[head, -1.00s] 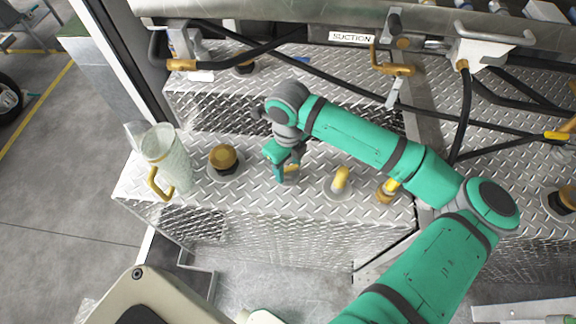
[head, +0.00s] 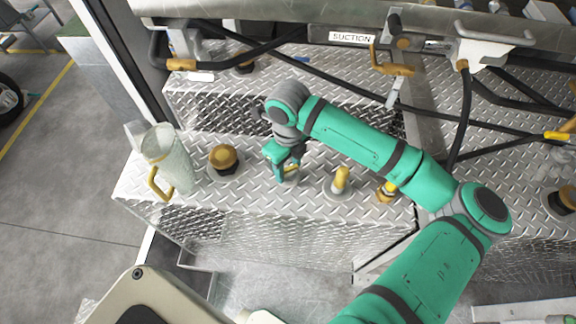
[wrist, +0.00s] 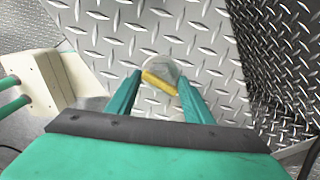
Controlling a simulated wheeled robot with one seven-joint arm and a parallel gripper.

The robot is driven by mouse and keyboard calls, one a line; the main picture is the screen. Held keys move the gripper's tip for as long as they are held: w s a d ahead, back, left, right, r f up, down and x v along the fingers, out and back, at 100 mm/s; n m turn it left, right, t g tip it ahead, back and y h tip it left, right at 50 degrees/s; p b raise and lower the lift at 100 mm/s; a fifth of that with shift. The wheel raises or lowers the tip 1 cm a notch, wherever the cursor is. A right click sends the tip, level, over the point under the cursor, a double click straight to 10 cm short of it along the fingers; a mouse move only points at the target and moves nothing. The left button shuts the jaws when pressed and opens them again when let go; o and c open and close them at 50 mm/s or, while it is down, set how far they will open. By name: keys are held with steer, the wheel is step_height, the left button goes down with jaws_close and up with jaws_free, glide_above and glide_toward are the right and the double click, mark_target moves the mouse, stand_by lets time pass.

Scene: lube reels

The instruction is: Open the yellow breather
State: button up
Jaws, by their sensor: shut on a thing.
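The yellow breather (wrist: 160,83) is a short yellow bar on a round grey base, lying slantwise between my fingers in the wrist view. My gripper (wrist: 160,78) is around it from above and shut on it. In the head view my gripper (head: 285,172) points down at the diamond-plate step, and only a sliver of yellow shows beside the fingers. The fingers hide most of the breather there.
On the step (head: 255,195), a brass cap (head: 223,157) and a clear jug with a yellow handle (head: 170,160) stand left. A yellow elbow fitting (head: 341,180) stands close right, with another yellow fitting (head: 387,192) beyond. Black hoses (head: 335,88) run behind.

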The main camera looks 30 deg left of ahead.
mark_target(289, 168)
steer(key=shift+w+r, duration=0.1)
steer(key=shift+w, duration=0.15)
steer(key=o, duration=1)
steer(key=shift+o, duration=0.6)
steer(key=shift+s, duration=0.1)
step_height(289, 168, up, 11)
